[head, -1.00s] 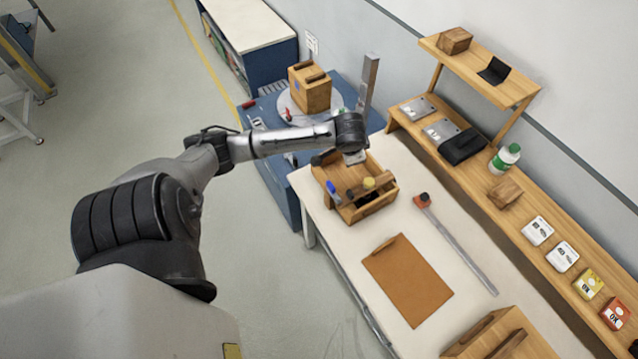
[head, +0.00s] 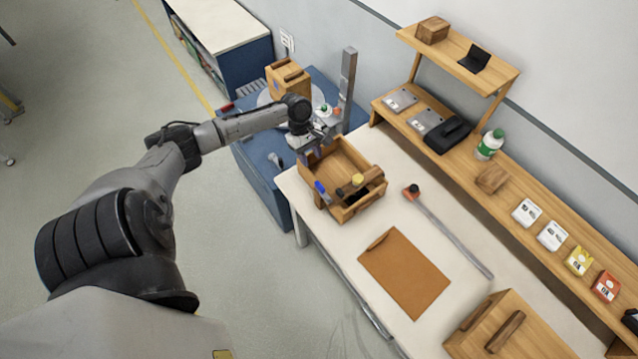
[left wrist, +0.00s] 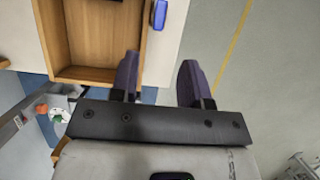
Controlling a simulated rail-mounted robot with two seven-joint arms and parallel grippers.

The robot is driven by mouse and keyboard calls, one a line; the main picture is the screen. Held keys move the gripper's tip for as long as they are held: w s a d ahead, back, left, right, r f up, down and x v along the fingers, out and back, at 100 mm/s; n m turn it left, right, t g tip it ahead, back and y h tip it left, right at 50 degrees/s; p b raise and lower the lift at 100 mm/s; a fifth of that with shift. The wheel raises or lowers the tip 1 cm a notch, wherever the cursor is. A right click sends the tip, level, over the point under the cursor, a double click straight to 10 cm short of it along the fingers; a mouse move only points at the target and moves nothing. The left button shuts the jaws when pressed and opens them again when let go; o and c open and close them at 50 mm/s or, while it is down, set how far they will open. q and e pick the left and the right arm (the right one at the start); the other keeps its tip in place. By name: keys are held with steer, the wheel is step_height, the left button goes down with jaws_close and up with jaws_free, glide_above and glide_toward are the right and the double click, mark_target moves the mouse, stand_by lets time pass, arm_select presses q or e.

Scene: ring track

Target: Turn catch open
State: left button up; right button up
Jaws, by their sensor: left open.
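No part can be picked out with certainty as the catch. A wooden box (head: 288,80) with a dark wooden bar on top stands on a round plate on the blue cabinet, partly behind my left arm. A second wooden box (head: 478,345) with a dark bar on its lid stands at the table's near right. My left gripper (left wrist: 158,80) is open with nothing between its fingers. In the head view it is beside the left end of an open wooden tray (head: 374,202). The tray also shows in the left wrist view (left wrist: 88,74). My right gripper is not in view.
An upright grey post (head: 347,85) stands beyond the gripper. A brown board (head: 405,273) and a long metal bar (head: 455,238) lie on the white table. A shelf (head: 590,255) with small items runs along the wall.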

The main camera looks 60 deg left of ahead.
mark_target(319, 185)
arm_select(q)
steer(key=x, duration=1.2)
steer(key=shift+f, duration=0.15)
steer(key=shift+c, duration=0.3)
jaws_close()
